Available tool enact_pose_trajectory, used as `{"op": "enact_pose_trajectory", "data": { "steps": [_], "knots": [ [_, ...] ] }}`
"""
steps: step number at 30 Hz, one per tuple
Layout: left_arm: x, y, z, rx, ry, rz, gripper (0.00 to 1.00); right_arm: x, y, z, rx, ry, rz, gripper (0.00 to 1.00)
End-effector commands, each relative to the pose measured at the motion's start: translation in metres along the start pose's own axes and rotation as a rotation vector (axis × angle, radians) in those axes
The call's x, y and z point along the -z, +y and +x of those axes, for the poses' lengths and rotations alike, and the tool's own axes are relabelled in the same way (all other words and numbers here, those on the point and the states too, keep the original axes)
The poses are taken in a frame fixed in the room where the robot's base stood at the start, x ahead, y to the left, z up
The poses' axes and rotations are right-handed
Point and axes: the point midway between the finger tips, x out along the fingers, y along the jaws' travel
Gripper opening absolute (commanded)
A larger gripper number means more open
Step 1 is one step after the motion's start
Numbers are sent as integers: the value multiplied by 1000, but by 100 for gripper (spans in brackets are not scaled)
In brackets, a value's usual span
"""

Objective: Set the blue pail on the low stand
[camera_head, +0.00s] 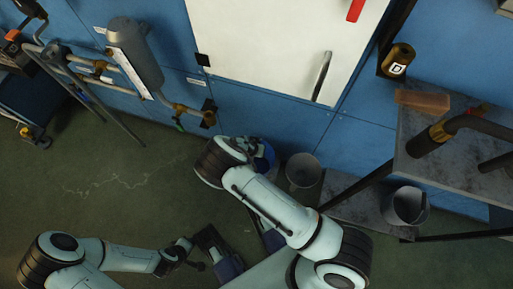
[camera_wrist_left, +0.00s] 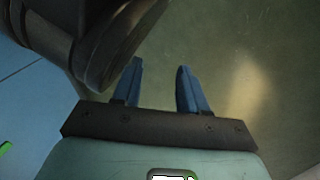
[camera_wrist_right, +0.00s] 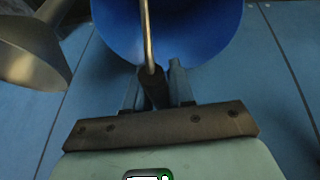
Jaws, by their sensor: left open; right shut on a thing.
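The blue pail (camera_head: 264,160) shows in the head view, partly hidden behind my right arm's wrist. In the right wrist view the blue pail (camera_wrist_right: 200,35) fills the top middle, with its thin metal handle running down to a dark grip. My right gripper (camera_wrist_right: 158,90) is shut on that handle grip. A low grey slab (camera_head: 350,207), which looks like the low stand, lies to the right of the pail beneath the workbench. My left gripper (camera_wrist_left: 158,80) is open and empty over the floor, well apart from the pail.
A grey pail (camera_head: 303,171) stands just right of the blue pail; a grey metal vessel (camera_wrist_right: 28,55) shows in the right wrist view. Another grey pail (camera_head: 405,206) is at the slab's right end. The workbench (camera_head: 440,160) overhangs the slab. Green floor (camera_head: 110,180) is clear at left.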

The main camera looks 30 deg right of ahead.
Motion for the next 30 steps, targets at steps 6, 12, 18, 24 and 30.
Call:
{"op": "enact_pose_trajectory", "data": {
  "steps": [6, 12, 18, 24, 30],
  "knots": [
    [0, 0, -1, 0, 0, -1, 43, 1, -1, -1, 3, 3, 1, 0],
    [-3, -2, 2, 4, -10, -3, 43, 0, -1, 2, 2, 1, 1, 30],
    [-2, -2, 1, 4, -9, -3, 43, 0, -1, 1, 2, 1, 0, 49],
    [-1, -1, 0, 2, -4, -2, 43, 0, -1, 0, 2, 1, 1, 49],
    [14, 12, -14, -22, 47, 12, 43, 1, -2, -29, 6, 2, 0, 49]
  ]
}}
